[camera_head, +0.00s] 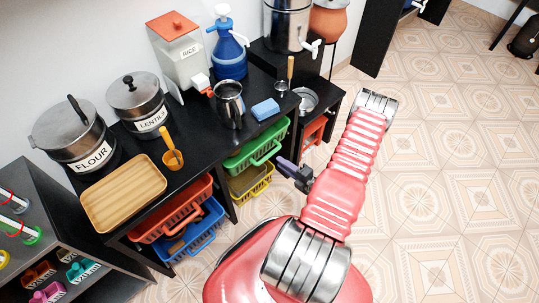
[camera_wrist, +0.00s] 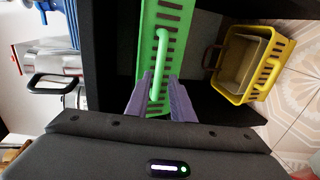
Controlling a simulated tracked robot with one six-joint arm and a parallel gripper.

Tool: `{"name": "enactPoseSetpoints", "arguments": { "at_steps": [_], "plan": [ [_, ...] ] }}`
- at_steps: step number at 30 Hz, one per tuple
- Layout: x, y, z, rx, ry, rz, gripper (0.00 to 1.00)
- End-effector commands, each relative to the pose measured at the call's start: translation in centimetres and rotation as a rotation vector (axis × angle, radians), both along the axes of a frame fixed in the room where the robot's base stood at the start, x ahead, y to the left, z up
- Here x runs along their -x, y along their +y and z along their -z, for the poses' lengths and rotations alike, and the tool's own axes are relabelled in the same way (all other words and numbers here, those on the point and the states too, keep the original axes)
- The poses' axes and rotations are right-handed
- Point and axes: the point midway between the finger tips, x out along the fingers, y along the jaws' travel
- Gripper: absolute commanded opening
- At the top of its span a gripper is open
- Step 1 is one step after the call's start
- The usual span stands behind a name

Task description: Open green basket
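The green basket (camera_head: 257,146) sits in the upper slot of the black counter's right section. In the wrist view its slotted green front (camera_wrist: 150,12) and curved green handle (camera_wrist: 163,45) are straight ahead of my gripper. My gripper (camera_wrist: 159,80) has two purple fingers, spread apart, with the handle showing between their tips. No firm contact with the handle is visible. In the head view my gripper (camera_head: 284,164) is just right of the green basket's front. The basket's inside is mostly hidden by the counter.
A yellow basket (camera_head: 250,181), also in the wrist view (camera_wrist: 240,96), sits below the green one. Red (camera_head: 172,207) and blue (camera_head: 190,232) baskets are to the left. The tiled floor (camera_head: 455,150) at right is clear.

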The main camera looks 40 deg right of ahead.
Motion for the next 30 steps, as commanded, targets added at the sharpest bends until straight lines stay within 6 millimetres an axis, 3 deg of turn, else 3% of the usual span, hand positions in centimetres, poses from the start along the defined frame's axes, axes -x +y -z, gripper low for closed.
{"name": "enactPoseSetpoints", "arguments": {
  "at_steps": [18,30],
  "plan": [
    [-7.3,0.3,1.5,-0.001,0.0,-0.003,0.21],
    [-8.5,0.3,1.8,-0.001,0.0,0.0,0.21]
  ]
}}
